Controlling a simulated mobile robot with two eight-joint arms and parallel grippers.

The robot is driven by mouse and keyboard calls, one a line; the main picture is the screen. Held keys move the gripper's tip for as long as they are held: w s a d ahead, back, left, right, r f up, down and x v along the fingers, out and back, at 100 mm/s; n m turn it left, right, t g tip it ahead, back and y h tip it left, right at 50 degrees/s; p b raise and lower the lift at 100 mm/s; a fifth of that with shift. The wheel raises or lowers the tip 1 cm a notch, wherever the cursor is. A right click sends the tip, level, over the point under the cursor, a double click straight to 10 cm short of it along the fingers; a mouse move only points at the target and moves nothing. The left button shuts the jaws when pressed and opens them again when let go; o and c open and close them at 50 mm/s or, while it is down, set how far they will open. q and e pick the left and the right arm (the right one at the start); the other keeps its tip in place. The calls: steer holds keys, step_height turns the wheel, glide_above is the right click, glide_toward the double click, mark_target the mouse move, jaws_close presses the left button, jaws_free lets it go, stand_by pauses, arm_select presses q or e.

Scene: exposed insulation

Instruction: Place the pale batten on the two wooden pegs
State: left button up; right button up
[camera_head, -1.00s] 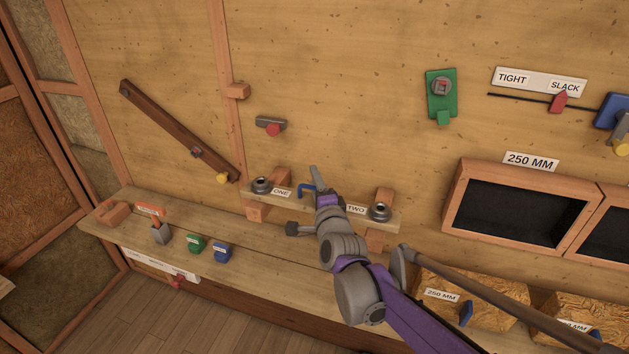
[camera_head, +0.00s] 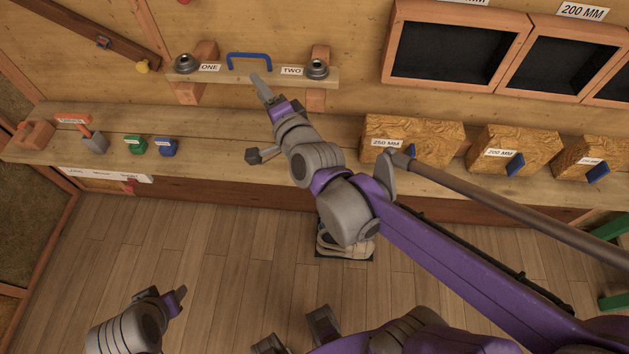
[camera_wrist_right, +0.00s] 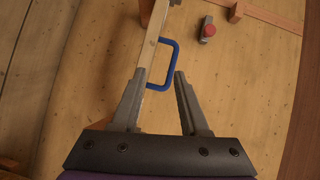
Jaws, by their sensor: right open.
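The pale batten (camera_head: 235,75) lies across the two wooden pegs on the wall, the left peg (camera_head: 187,94) and the right peg (camera_head: 316,99). It appears to rest on both, though the contact is hard to see. It carries a blue handle (camera_head: 249,56), labels ONE and TWO, and a grey ring near each end. My right gripper (camera_head: 258,84) is open just in front of the handle. In the wrist view the handle (camera_wrist_right: 174,63) lies just beyond and between its fingertips (camera_wrist_right: 160,84). My left gripper (camera_head: 176,298) is low at left; its jaw opening is unclear.
A wooden shelf (camera_head: 225,130) runs below the batten, with green (camera_head: 135,145) and blue (camera_head: 165,147) blocks and an orange-handled tool (camera_head: 92,137) at left. Insulation blocks (camera_head: 425,142) stand at right under framed dark openings (camera_head: 455,52). The floor in front is clear at left.

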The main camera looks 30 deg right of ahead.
steer(key=s+d+f+n+g, duration=0.1)
steer(key=s+f+n+g, duration=0.4)
steer(key=s+f+n, duration=0.3)
steer(key=s+f+n+g, duration=0.6)
steer(key=s+f, duration=0.5)
steer(key=s, duration=0.4)
steer(key=shift+s+d+n+g, duration=0.15)
steer(key=shift+d+n+g, duration=0.2)
steer(key=shift+n, duration=0.75)
